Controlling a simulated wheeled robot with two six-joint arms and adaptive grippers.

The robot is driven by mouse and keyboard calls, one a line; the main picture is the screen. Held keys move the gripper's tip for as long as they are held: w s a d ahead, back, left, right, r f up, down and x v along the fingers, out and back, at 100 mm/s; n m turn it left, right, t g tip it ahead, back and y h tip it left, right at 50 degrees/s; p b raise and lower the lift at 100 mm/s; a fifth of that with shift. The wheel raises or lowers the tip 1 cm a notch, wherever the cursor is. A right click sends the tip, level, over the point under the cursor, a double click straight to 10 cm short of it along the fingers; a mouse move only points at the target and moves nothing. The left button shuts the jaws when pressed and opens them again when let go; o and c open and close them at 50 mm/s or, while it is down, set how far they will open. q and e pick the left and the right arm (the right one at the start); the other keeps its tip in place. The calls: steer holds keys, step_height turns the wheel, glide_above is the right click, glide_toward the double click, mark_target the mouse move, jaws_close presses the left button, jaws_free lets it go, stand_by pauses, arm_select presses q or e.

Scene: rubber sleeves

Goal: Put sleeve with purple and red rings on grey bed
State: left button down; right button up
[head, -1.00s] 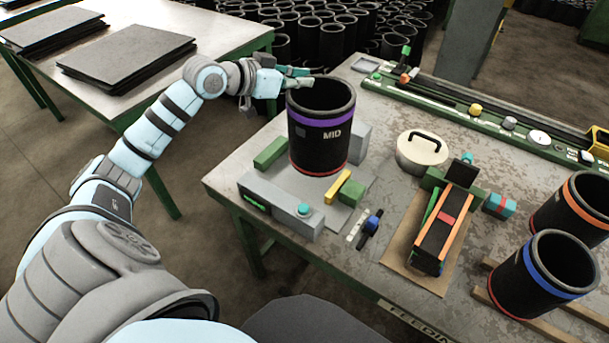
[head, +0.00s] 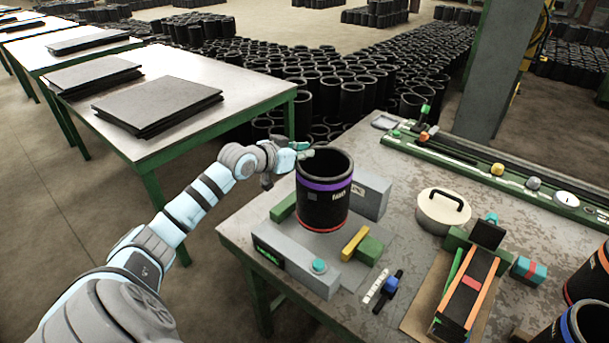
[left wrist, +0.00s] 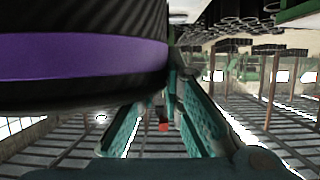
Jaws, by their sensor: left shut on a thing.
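The black sleeve with purple and red rings (head: 322,208) stands upright over the grey bed (head: 338,242), among its blocks. I cannot tell whether its bottom edge touches the bed or hangs just above it. My left gripper (head: 304,153) is shut on the sleeve's wall at the upper left rim. In the left wrist view, the sleeve's dark wall and purple ring (left wrist: 80,55) fill the upper left, beside the teal fingers of my left gripper (left wrist: 172,92). The sleeve hides part of the bed. My right gripper is not in view.
Around the bed are a grey box with a teal button (head: 295,262), a yellow block (head: 355,243), green blocks and a grey block (head: 372,196). More sleeves (head: 582,328) are at lower right.

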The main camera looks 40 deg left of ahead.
arm_select(q)
steer(key=shift+f+b, duration=0.35)
steer(key=shift+f, duration=2.45)
steer(key=c, duration=1.7)
jaws_free()
steer(key=shift+s+d, duration=0.1)
steer(key=p, duration=1.1)
glide_toward(304, 169)
steer(key=s, duration=0.2)
steer(key=shift+w+r, duration=0.1)
steer(key=shift+r, duration=0.15)
